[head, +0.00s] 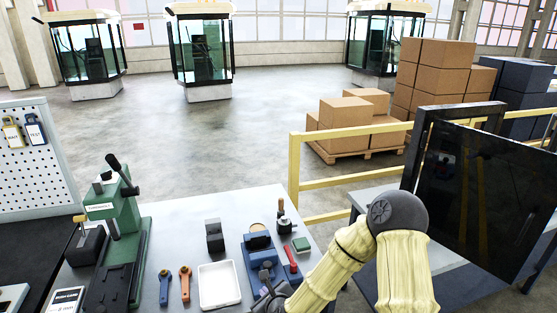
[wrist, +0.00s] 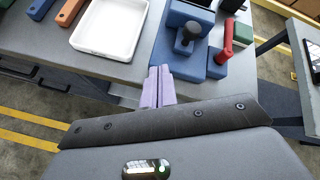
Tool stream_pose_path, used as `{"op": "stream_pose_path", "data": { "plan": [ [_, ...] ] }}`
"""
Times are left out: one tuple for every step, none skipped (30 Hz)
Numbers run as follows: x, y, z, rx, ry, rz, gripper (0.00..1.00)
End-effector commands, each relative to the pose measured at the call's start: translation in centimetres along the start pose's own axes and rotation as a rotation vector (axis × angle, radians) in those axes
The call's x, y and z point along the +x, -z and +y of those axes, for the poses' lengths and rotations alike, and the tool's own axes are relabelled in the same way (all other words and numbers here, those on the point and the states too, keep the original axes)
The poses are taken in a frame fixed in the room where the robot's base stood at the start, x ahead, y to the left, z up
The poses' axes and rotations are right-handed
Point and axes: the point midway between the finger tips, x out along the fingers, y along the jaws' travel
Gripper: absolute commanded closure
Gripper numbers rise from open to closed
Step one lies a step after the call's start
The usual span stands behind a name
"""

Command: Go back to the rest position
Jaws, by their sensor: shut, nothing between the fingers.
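My gripper shows in the wrist view (wrist: 160,85), its two lilac fingers pressed together with nothing between them. It is at the front edge of the grey worktable (head: 190,225), just in front of a blue fixture (wrist: 190,42) with a dark knob. In the head view my cream-sleeved arm reaches in from the lower right, and its dark wrist end is beside the blue fixture (head: 258,250). The fingertips are hard to make out in the head view.
A red-handled tool (head: 291,259) and green block (head: 301,244) are beside the fixture. A black screen (head: 480,195) and yellow rail (head: 345,133) are at right.

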Motion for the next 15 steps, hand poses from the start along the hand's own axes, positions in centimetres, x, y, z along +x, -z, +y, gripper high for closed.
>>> {"op": "stream_pose_path", "data": {
  "plan": [
    [-0.7,0.0,-0.3,-0.133,-0.023,0.015,1.0],
    [-1.0,0.2,-0.4,-0.211,-0.039,0.027,1.0],
    [-1.5,0.4,-0.6,-0.316,-0.063,0.042,1.0],
    [-1.9,0.6,-0.8,-0.393,-0.08,0.052,1.0],
    [-2.4,0.8,-1.0,-0.469,-0.097,0.064,1.0],
    [-3.0,1.1,-1.2,-0.569,-0.121,0.079,1.0],
    [-3.5,1.3,-1.5,-0.643,-0.139,0.09,1.0],
    [-4.0,1.5,-1.7,-0.716,-0.158,0.1,1.0],
    [-4.7,1.8,-2.1,-0.812,-0.184,0.115,1.0],
    [-5.3,2.0,-2.4,-0.882,-0.204,0.125,1.0],
    [-5.9,2.2,-2.7,-0.952,-0.225,0.134,1.0],
    [-6.7,2.6,-3.1,-1.042,-0.254,0.148,1.0],
    [-7.4,2.8,-3.5,-1.108,-0.275,0.158,1.0],
    [-8.1,3.0,-3.8,-1.175,-0.297,0.165,1.0],
    [-9.0,3.3,-4.2,-1.26,-0.33,0.176,1.0]
  ]
}}
